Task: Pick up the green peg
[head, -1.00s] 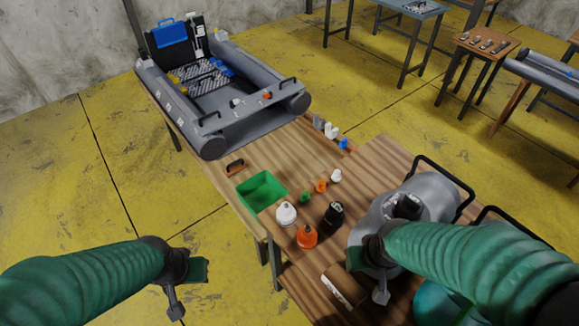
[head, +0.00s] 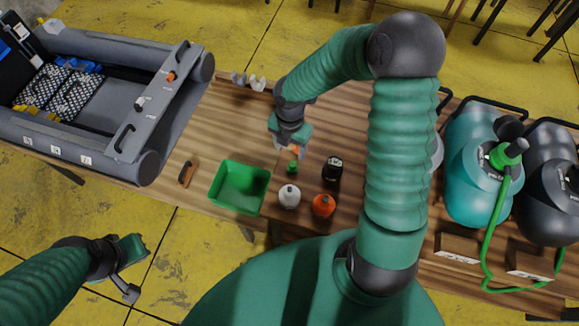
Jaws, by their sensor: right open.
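The green peg (head: 292,167) is a small piece on the wooden table, to the right of the green bin. My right gripper (head: 290,146) is open just above and behind it in the head view, pointing down. An orange peg (head: 295,150) shows partly between or behind its fingers. I cannot tell whether the fingers touch either peg. A white peg is hidden by my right gripper or arm. My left gripper (head: 133,270) is open and empty over the yellow floor, off the table's front edge.
A green bin (head: 238,187), white bottle (head: 289,197), orange bottle (head: 323,206) and black bottle (head: 332,168) stand close by. Teal (head: 470,190) and dark (head: 550,195) tanks stand at the right.

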